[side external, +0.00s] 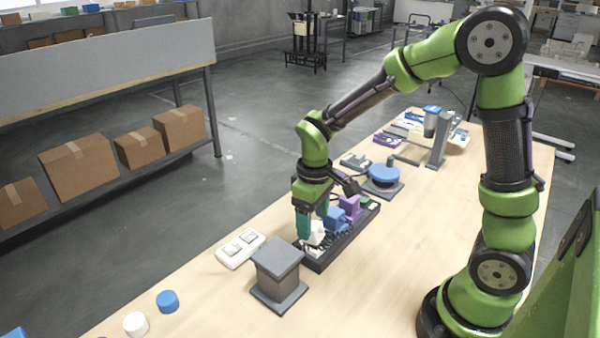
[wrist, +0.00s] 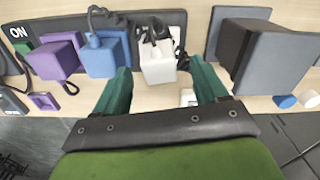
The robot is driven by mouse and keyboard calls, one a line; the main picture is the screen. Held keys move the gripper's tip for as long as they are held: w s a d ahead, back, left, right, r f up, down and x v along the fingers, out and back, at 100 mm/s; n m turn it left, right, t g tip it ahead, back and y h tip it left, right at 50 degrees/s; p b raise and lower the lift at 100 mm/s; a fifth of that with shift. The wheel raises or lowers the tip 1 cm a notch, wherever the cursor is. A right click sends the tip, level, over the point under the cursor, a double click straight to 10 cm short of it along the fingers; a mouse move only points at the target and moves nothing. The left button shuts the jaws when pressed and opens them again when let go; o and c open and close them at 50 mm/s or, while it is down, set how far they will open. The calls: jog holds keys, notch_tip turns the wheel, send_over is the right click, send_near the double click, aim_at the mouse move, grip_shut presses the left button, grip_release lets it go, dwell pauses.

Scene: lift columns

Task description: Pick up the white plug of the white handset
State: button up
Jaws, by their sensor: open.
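The white plug (wrist: 158,68) sits in a dark strip, with a dark cable beside it; it also shows in the side view (side external: 316,229), partly hidden by my gripper. My gripper (wrist: 161,72) is open, with one green finger on each side of the plug and pointing down at it in the side view (side external: 313,222). I cannot tell whether the fingers touch it. The white handset (side external: 240,248), a flat white piece with two keys, lies on the table left of the strip. A small part of it shows in the wrist view (wrist: 187,98).
The dark strip (side external: 329,254) also holds a blue plug (wrist: 106,57) and a purple plug (wrist: 56,58) beside the white one. A grey block column (side external: 278,271) stands close by. Blue (side external: 167,301) and white (side external: 135,324) round pieces lie at the front.

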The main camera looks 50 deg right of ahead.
aim_at(313, 224)
jog(key=shift+f, duration=1.25)
jog(key=c, duration=1.1)
notch_tip(313, 224, up, 10)
jog(key=shift+r, duration=0.1)
